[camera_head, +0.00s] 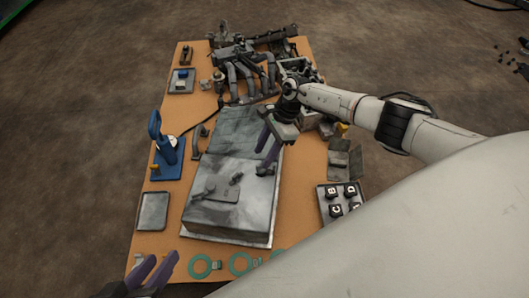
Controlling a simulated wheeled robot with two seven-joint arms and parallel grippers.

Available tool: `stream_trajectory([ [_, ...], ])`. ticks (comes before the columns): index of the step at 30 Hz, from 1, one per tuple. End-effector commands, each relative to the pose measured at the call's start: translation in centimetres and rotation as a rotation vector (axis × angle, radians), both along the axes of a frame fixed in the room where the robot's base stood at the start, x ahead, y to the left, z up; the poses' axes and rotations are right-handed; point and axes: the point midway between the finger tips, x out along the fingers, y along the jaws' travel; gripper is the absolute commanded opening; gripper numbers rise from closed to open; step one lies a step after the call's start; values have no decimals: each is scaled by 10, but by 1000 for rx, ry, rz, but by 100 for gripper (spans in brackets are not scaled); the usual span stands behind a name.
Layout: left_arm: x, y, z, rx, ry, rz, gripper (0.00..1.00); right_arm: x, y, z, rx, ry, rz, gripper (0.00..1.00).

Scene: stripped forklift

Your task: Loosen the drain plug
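A grey metal block (225,145), possibly an oil pan, lies across the middle of the orange board. Small dark fittings (235,179) stand on its near part. I cannot tell which of them, if any, is the drain plug. My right gripper (266,150), with purple fingers, hangs over the right side of the block. Its fingers are apart with nothing seen between them. My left gripper (152,275) is at the bottom left, by the board's near left corner. Its purple fingers are apart and empty, and its lower part is cut off by the frame.
The orange board (165,205) carries a blue tool stand (167,160) at left, an empty grey tray (153,211), and a lettered tray (324,207) at right. Dark engine parts (240,75) crowd the far end. Green rings (201,266) lie along the near edge.

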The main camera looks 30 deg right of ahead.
Motion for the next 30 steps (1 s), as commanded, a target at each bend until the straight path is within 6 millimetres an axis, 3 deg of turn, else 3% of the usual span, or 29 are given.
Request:
stream_trajectory([
  [11, 0, 1, 1, 4, 2, 0, 31, 0, 0, 2, 0, 0, 0, 44],
  [16, -2, 6, 3, 38, 19, 1, 31, 0, -11, 30, 0, -3, 0, 44],
  [24, -10, 19, -18, 116, 85, -2, 31, -3, -31, 78, -1, -1, 0, 44],
  [30, -5, 23, -18, 124, 72, 16, 31, -4, -39, 94, 0, 0, 0, 44],
])
